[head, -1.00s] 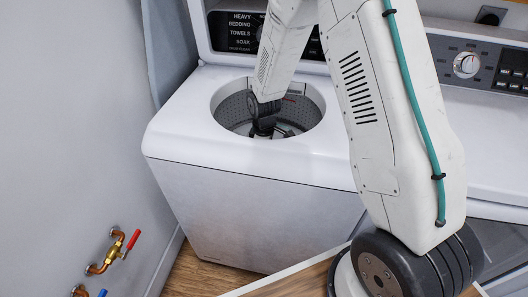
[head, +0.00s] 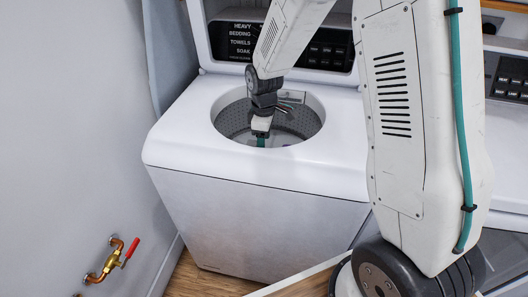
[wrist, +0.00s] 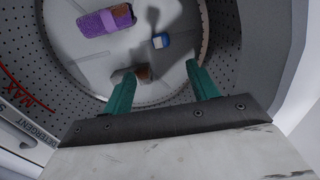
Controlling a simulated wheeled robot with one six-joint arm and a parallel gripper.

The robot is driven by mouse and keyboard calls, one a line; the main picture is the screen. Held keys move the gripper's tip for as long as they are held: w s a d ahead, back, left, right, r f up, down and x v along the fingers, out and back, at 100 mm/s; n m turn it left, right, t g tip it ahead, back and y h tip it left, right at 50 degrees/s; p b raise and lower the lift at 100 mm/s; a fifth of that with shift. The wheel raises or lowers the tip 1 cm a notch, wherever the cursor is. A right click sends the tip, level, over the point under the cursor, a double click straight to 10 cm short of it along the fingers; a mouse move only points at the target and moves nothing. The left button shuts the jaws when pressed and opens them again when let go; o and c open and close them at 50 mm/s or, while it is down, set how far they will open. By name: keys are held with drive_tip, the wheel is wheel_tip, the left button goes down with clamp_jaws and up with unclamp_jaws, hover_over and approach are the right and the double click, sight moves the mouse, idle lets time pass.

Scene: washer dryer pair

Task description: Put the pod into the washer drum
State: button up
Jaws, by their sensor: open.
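The washer drum (head: 224,122) is open from above at the top of the white washer. The wrist view looks down into the drum (wrist: 225,60), with its perforated wall and pale floor. A small blue and white block, which looks like the pod (wrist: 161,40), lies on the drum floor, apart from my fingers. My gripper (wrist: 160,76) has two teal fingers spread apart with nothing held between them. In the head view my gripper (head: 261,141) points down in the drum opening; the pod cannot be made out there.
A purple and orange item (wrist: 105,20) lies on the drum floor. A small brownish patch (wrist: 144,72) shows between the fingers, its nature unclear. The raised lid (head: 205,45) stands behind the opening. A second machine's control panel (head: 508,78) is at right, and pipe valves (head: 116,258) at left.

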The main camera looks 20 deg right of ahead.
drive_tip(key=s+d+r+m, duration=0.1)
drive_tip(key=s+r+m, duration=0.35)
drive_tip(key=r, duration=0.75)
drive_tip(key=s+d+r+m, duration=0.1)
drive_tip(key=s+r+m, duration=0.2)
drive_tip(key=s, duration=1)
drive_tip(key=s+d+r+m+t, duration=0.1)
drive_tip(key=s+r+m, duration=0.2)
drive_tip(key=s+r, duration=0.5)
drive_tip(key=s, duration=0.5)
drive_tip(key=shift+s+r+m, duration=0.2)
drive_tip(key=shift+s+m, duration=0.1)
drive_tip(key=shift+m, duration=0.05)
drive_tip(key=shift+c, duration=0.3)
